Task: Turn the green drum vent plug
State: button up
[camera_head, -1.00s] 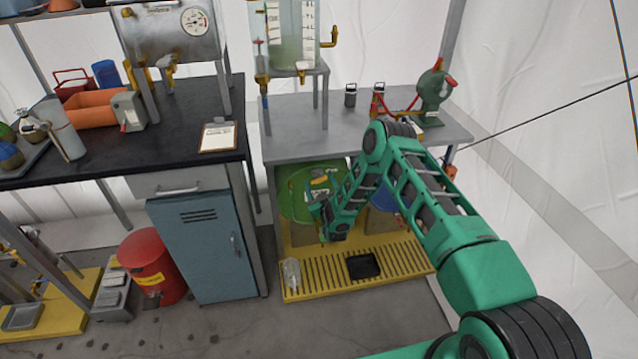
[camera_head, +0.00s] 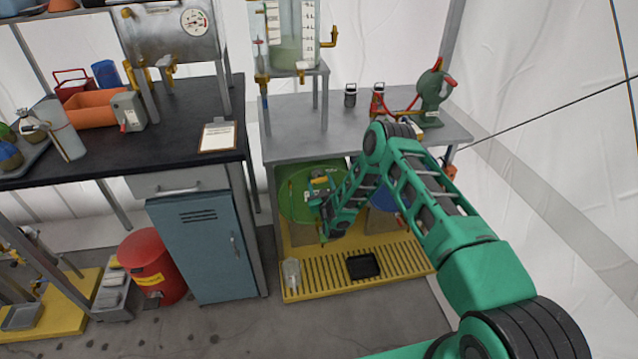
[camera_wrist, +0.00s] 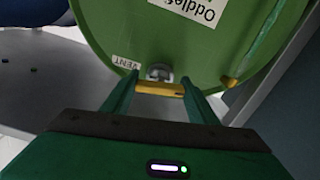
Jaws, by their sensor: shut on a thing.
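The green drum (camera_head: 295,194) lies under the grey bench with its round face toward me. It fills the upper part of the wrist view (camera_wrist: 235,45). A label reading VENT (camera_wrist: 126,63) is on that face, beside a round grey metal fitting (camera_wrist: 159,72). A yellow bar-shaped plug handle (camera_wrist: 160,89) sits just below the fitting in the picture. My gripper (camera_wrist: 158,95) is shut on this yellow handle, with one finger at each end. In the head view my gripper (camera_head: 319,190) is in front of the drum face and partly hides it.
A blue drum (camera_head: 385,196) sits to the right, partly hidden by my arm. A yellow slatted tray (camera_head: 330,276) below carries a clear container (camera_head: 290,274) and a black tray (camera_head: 363,266). A blue cabinet (camera_head: 205,245) stands left.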

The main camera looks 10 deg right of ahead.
jog(key=shift+m, duration=1.2)
jog(key=o, duration=1)
jog(key=shift+o, duration=0.2)
jog(key=shift+s, duration=0.1)
jog(key=s, duration=1)
jog(key=shift+s, duration=0.3)
